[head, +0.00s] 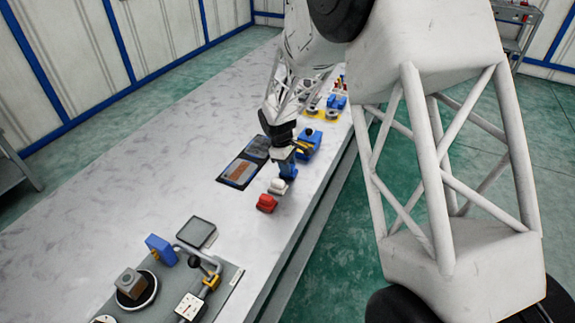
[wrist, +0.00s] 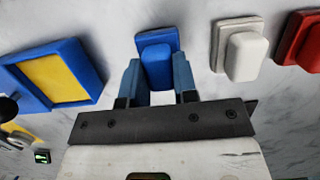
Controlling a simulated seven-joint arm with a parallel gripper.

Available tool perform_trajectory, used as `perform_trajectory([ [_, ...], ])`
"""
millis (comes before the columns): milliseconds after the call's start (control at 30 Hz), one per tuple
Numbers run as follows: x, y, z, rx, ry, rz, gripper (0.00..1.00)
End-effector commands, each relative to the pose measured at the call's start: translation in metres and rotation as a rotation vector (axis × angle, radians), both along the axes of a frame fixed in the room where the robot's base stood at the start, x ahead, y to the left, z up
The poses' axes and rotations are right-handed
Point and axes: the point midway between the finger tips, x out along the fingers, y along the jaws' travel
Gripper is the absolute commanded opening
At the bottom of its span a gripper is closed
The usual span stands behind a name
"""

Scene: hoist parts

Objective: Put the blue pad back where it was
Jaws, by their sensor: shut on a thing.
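My gripper (head: 285,160) is shut on the blue pad (wrist: 157,58), with one finger on each side of its raised block. In the wrist view the fingers (wrist: 156,80) reach the pad from below. The pad stands in line with a white pad (wrist: 243,52) and a red pad (wrist: 302,42), apart from the white one. In the head view the blue pad (head: 288,169) is partly hidden by the gripper. I cannot tell whether its base touches the table. The white pad (head: 278,186) and red pad (head: 266,203) also show there.
A blue tray with a yellow floor (wrist: 52,75) lies left of the pad in the wrist view. A dark panel (head: 240,172) lies beside the gripper on the table. A grey fixture plate (head: 222,286) with a clamp and a blue block (head: 160,249) stands nearer. The table's left side is clear.

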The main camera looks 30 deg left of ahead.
Motion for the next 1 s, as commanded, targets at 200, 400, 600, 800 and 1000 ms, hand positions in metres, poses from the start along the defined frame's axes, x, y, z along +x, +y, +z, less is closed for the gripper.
perform_trajectory([
  [200, 0.0001, 0.0001, -0.0004, 0.000, -0.001, 0.000, 0.03],
  [400, 0.0001, 0.0000, -0.0029, 0.000, 0.000, 0.000, 0.03],
  [600, 0.0001, 0.0000, -0.0031, 0.000, 0.000, 0.000, 0.53],
  [800, 0.0001, 0.0000, -0.0030, 0.000, 0.000, 0.000, 0.53],
  [1000, 0.0002, 0.0001, 0.0001, 0.001, -0.001, 0.000, 0.53],
])
